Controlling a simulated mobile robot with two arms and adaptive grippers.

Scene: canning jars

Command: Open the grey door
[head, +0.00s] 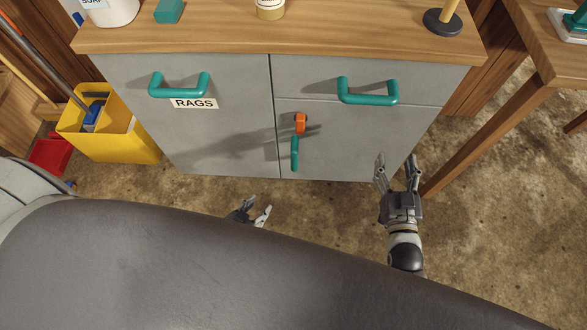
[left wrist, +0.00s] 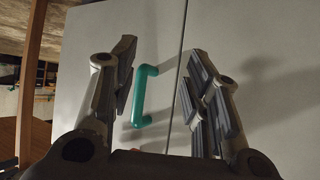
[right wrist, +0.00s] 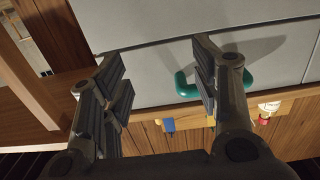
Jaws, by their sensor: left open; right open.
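The grey door (head: 350,145) is the lower right front of the cabinet and looks closed. It bears an upright teal handle (head: 295,154) near its left edge, with an orange latch (head: 300,123) just above. My left gripper (head: 256,208) is open and empty, below and left of the handle in the head view. In the left wrist view, the teal handle (left wrist: 145,95) shows between the open fingers, nearer one finger, with no visible contact. My right gripper (head: 397,160) is open and empty in front of the door's right side. The right wrist view shows its fingers apart (right wrist: 160,75).
A drawer with a teal handle (head: 367,92) is above the door. A front labelled RAGS (head: 194,103) is left. A wooden table leg (head: 480,145) stands close right, a yellow bin (head: 110,140) left. Bare floor lies before the cabinet.

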